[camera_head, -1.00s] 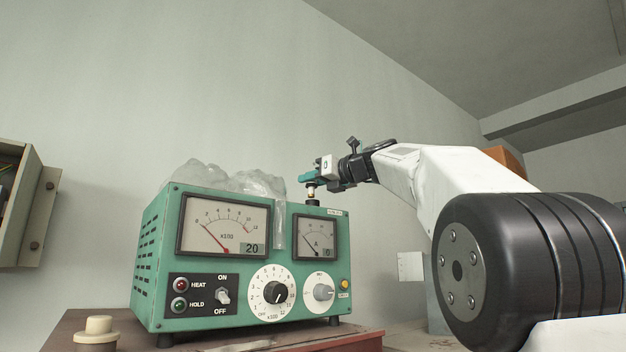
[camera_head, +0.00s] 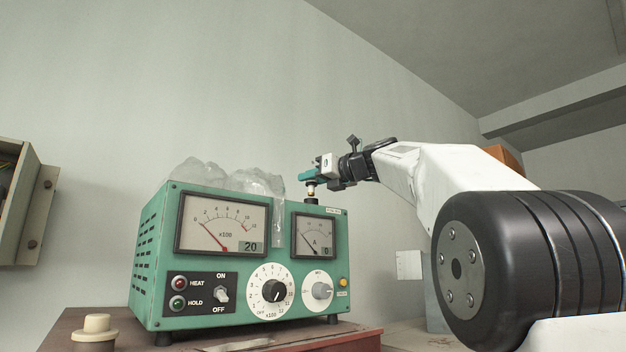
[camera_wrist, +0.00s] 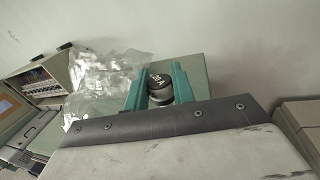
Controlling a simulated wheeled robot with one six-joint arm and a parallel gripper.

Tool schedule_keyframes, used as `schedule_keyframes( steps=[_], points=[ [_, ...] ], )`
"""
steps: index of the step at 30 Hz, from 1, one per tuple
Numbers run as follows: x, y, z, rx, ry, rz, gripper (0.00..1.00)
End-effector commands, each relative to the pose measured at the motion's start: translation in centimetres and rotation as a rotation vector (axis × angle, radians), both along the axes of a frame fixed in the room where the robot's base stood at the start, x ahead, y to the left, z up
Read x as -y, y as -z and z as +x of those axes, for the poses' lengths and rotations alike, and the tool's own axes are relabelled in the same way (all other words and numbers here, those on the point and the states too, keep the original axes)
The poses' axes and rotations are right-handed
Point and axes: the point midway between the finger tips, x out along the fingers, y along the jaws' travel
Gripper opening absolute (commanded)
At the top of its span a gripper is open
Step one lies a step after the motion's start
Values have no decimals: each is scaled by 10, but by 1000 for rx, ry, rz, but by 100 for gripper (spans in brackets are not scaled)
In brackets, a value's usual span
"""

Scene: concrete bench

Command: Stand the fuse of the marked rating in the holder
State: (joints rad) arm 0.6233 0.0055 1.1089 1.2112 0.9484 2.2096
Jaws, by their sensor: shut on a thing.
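My gripper (camera_head: 311,181) has teal fingers and is above the right end of the green instrument (camera_head: 162,265). It is shut on a fuse (camera_head: 311,191), whose pale and brass-coloured lower part shows under the fingers. In the wrist view the fuse's black cap (camera_wrist: 160,79) reads "20 A" and sits between the fingers (camera_wrist: 158,88). The black holder (camera_head: 312,201) is on top of the instrument, directly below the fuse. The fuse looks upright; I cannot tell whether its lower end is inside the holder or just above it. The instrument's left meter display (camera_head: 250,247) shows 20.
Crumpled clear plastic (camera_head: 225,178) lies over the instrument's top, left of the holder, and hangs down its front. A cream knob-like object (camera_head: 97,324) stands at front left. An open grey box (camera_head: 22,205) is on the left wall.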

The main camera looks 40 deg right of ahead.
Motion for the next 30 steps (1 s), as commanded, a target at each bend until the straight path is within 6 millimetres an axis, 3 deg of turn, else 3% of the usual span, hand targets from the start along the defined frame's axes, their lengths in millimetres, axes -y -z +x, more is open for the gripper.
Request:
schedule_keyframes(
  steps=[30],
  points=[
    [0,14,0,1,0,0,5]
  ],
)
